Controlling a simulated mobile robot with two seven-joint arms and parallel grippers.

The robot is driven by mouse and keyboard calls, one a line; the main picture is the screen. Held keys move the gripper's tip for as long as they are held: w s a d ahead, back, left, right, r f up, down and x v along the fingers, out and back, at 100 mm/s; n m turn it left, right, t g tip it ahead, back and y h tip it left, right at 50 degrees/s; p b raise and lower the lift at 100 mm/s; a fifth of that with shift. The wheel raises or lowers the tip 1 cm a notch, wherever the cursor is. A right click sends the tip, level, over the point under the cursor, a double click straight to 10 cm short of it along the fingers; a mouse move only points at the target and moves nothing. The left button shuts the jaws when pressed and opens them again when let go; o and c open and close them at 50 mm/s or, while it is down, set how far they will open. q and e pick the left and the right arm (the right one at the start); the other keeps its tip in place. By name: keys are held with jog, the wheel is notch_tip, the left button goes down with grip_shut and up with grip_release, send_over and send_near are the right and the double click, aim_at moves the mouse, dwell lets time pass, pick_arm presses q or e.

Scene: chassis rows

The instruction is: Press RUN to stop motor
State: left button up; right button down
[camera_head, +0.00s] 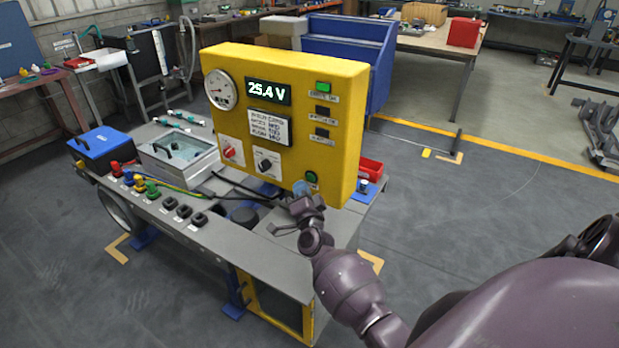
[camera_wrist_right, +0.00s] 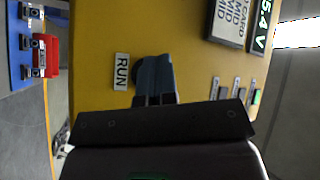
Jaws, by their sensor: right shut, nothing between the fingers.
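A yellow control panel (camera_head: 335,120) stands upright on the grey bench chassis (camera_head: 240,240). Its display (camera_head: 269,92) reads 25.4 V. A round green button (camera_head: 312,176) sits low on the panel's right side. In the right wrist view, the RUN label (camera_wrist_right: 121,71) is on the yellow face, just left of my fingers. My right gripper (camera_head: 301,188) is shut and empty, its bluish fingertips at the panel by that button. In the wrist view the fingers (camera_wrist_right: 155,78) hide most of the button, and I cannot tell whether they touch it. My left gripper is out of view.
A red knob (camera_head: 229,152) and a black knob (camera_head: 265,164) sit on the panel left of my gripper. Cables and black connectors (camera_head: 184,210) lie along the chassis front. A red bin (camera_head: 370,168) stands behind the panel's right edge.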

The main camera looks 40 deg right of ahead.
jog(key=shift+s+a+p, duration=0.25)
jog(key=shift+s+a, duration=0.05)
jog(key=shift+a, duration=0.45)
jog(key=shift+s+a+p, duration=0.25)
jog(key=shift+s+a, duration=0.1)
jog(key=shift+a, duration=0.4)
jog(key=shift+s+a+p, duration=0.25)
jog(key=shift+s+a, duration=0.05)
jog(key=shift+a, duration=0.45)
jog(key=a, duration=0.1)
jog(key=s+a+p, duration=0.1)
jog(key=a, duration=0.1)
jog(key=s+a, duration=0.1)
jog(key=a, duration=0.1)
